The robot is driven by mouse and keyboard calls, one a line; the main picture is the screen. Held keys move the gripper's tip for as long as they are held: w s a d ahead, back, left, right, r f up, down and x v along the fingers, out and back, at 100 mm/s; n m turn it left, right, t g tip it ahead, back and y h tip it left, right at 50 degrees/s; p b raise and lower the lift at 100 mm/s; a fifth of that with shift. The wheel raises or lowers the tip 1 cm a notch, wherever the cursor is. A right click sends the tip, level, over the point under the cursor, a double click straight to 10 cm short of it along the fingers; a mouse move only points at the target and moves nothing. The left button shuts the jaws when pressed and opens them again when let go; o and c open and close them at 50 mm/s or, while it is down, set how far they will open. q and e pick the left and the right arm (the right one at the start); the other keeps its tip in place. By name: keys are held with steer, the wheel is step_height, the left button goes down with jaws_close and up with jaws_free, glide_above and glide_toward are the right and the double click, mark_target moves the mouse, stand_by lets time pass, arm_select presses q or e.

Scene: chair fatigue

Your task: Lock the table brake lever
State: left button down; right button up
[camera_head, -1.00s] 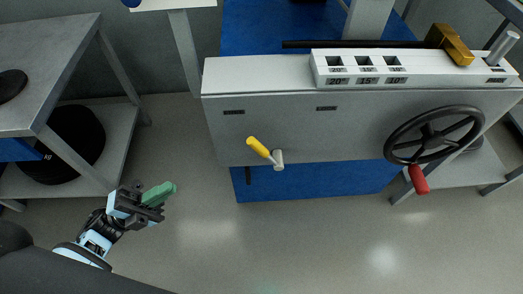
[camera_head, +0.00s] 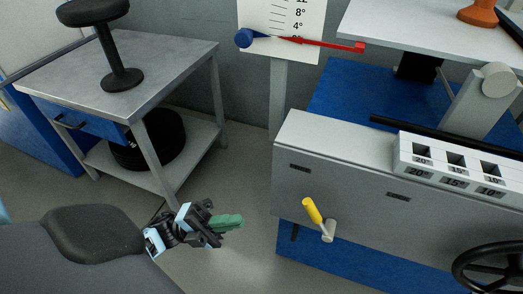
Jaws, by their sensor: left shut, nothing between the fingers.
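A lever with a yellow handle (camera_head: 312,211) and a grey pivot sits on the front face of the grey cabinet (camera_head: 350,190). The handle tilts up and to the left from the pivot. My left gripper (camera_head: 227,222), with green fingers, is shut and empty. In the picture it is left of the lever, with a gap between them, and points right toward the cabinet. My right gripper is out of view.
A grey side table (camera_head: 165,72) with a black stool-like stand (camera_head: 122,79) and black discs (camera_head: 150,140) below stands at left. An angle scale (camera_head: 282,22) with a red pointer is behind. A white slotted block (camera_head: 455,165) tops the cabinet; a black handwheel (camera_head: 490,268) is at right.

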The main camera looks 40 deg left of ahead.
arm_select(q)
glide_toward(316, 219)
step_height(316, 219, up, 3)
steer(key=w+d, duration=0.3)
steer(key=shift+w+d+r, duration=0.1)
steer(key=shift+r, duration=0.1)
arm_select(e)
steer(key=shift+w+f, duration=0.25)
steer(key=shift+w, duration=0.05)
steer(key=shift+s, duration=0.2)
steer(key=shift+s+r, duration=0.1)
